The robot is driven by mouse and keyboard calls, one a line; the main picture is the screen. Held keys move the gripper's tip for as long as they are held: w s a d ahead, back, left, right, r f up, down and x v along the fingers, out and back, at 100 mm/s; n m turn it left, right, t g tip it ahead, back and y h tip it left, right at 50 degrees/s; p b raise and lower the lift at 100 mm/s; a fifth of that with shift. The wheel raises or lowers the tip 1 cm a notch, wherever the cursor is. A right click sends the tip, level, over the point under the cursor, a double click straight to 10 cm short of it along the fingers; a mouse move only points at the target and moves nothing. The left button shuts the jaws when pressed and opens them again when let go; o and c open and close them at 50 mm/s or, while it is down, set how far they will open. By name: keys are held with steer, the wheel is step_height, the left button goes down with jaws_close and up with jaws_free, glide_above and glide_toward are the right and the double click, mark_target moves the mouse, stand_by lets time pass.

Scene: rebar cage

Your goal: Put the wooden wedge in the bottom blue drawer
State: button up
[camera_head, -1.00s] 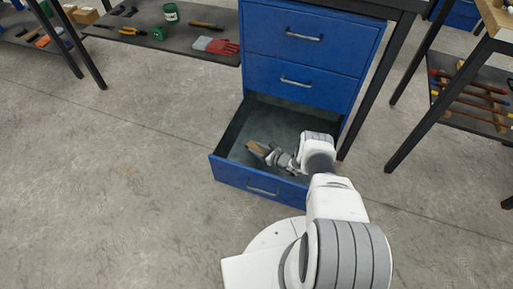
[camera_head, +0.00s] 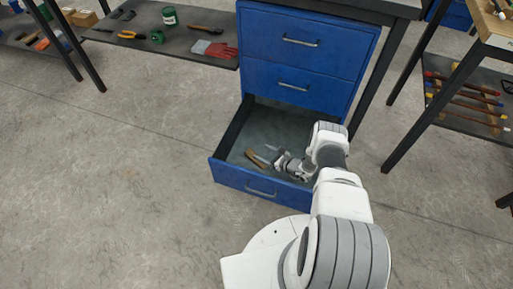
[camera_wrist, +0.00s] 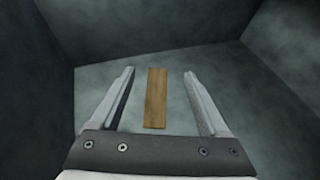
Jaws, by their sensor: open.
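The wooden wedge (camera_head: 256,159) is inside the bottom blue drawer (camera_head: 262,187), which is pulled open. In the wrist view the wedge (camera_wrist: 155,98) is a narrow brown block lying on the drawer's grey floor, between my two fingers, with a gap on each side. My gripper (camera_head: 265,155) is open and reaches down into the drawer from the right. In the wrist view my gripper (camera_wrist: 159,72) shows both fingers spread apart. My arm hides the right part of the drawer.
Two closed blue drawers (camera_head: 305,62) are above the open one. A dark table leg (camera_head: 372,80) stands just right of the cabinet. A low shelf (camera_head: 160,35) with red gloves (camera_head: 214,48) and tools is at upper left. The concrete floor at left is clear.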

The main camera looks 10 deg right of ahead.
steer(key=p+v, duration=0.2)
steer(key=v, duration=0.4)
steer(key=w+a+r+n+g+y, duration=0.2)
steer(key=w+r+n, duration=0.2)
steer(key=r, duration=0.6)
steer(key=w+a+r+n+g+y, duration=0.1)
steer(key=w+r+n+g, duration=0.2)
steer(key=r, duration=0.8)
steer(key=s+a+r+n+g, duration=0.25)
steer(key=r+n, duration=0.25)
steer(key=r, duration=0.6)
steer(key=s+a+r+n+g, duration=0.1)
steer(key=a+r+n, duration=0.3)
steer(key=r, duration=0.6)
steer(key=s+a+r+n+h, duration=0.3)
steer(key=s+r+n+h, duration=0.3)
steer(key=s+r, duration=0.9)
steer(key=s+d+r+n+t+h, duration=0.1)
steer(key=s+d+r+n+h, duration=0.1)
steer(key=s, duration=0.6)
steer(key=s+d+r+n+t+h, duration=0.2)
steer(key=s+r+n, duration=0.3)
steer(key=s, duration=0.2)
steer(key=shift+s+d+r, duration=0.2)
steer(key=shift+s+r, duration=0.1)
steer(key=shift+s, duration=0.1)
